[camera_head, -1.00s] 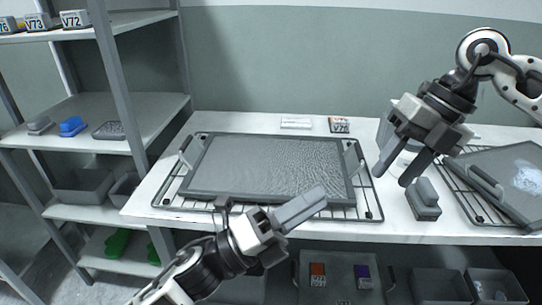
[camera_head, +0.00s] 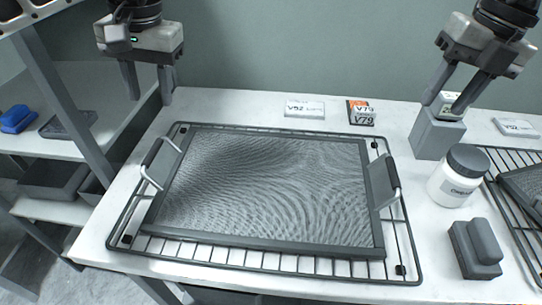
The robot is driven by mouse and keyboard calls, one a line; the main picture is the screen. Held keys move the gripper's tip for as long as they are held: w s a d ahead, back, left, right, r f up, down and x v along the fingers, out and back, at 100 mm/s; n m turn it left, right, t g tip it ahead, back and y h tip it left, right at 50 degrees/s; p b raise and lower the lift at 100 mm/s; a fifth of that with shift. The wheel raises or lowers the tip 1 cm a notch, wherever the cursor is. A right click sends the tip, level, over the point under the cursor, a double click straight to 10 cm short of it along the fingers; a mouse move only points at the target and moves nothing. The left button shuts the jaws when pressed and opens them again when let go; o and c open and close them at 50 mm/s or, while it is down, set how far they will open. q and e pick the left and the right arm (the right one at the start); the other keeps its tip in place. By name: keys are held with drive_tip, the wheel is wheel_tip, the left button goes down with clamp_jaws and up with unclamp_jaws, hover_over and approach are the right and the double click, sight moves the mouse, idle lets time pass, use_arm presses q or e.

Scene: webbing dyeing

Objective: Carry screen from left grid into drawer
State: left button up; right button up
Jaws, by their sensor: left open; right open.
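The screen (camera_head: 265,190) is a dark-framed grey mesh panel lying flat on the left wire grid (camera_head: 215,255) on the white table. It has a handle at each side, a left handle (camera_head: 160,165) and a right handle (camera_head: 384,182). My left gripper (camera_head: 147,98) is open and empty, fingers down, above and behind the left handle. My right gripper (camera_head: 456,112) is open, fingers down, above the table at the back right, right of the screen. Its fingertips overlap a grey box (camera_head: 436,135) in the picture; I cannot tell whether they touch. The drawer is not in clear view.
A white jar with a dark lid (camera_head: 459,176) and a grey block (camera_head: 476,248) stand between the two grids. The right grid (camera_head: 528,225) holds another dark panel. Label blocks (camera_head: 361,112) lie behind the screen. A shelf rack (camera_head: 75,125) stands at the left.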

sight(150, 152)
use_arm(q)
drive_tip(key=shift+w+a+r+y, duration=0.1)
drive_tip(key=shift+a+r+y, duration=0.2)
drive_tip(key=shift+a+r, duration=0.5)
use_arm(e)
drive_tip(key=shift+d+r, duration=0.1)
drive_tip(key=shift+r, duration=0.05)
use_arm(q)
drive_tip(key=shift+f, duration=0.1)
drive_tip(key=a+f, duration=0.1)
drive_tip(key=f, duration=0.4)
drive_tip(key=a+f, duration=0.1)
drive_tip(key=f, duration=0.4)
drive_tip(key=a+f, duration=0.1)
drive_tip(key=f, duration=0.4)
drive_tip(key=shift+w+f, duration=0.1)
drive_tip(key=shift+f, duration=0.25)
use_arm(e)
drive_tip(key=a+f, duration=0.1)
drive_tip(key=f, duration=0.4)
drive_tip(key=a+f, duration=0.1)
drive_tip(key=f, duration=0.4)
drive_tip(key=a+f, duration=0.1)
drive_tip(key=f, duration=0.4)
drive_tip(key=shift+w+a+f, duration=0.1)
drive_tip(key=shift+w+f, duration=0.05)
drive_tip(key=shift+f, duration=0.2)
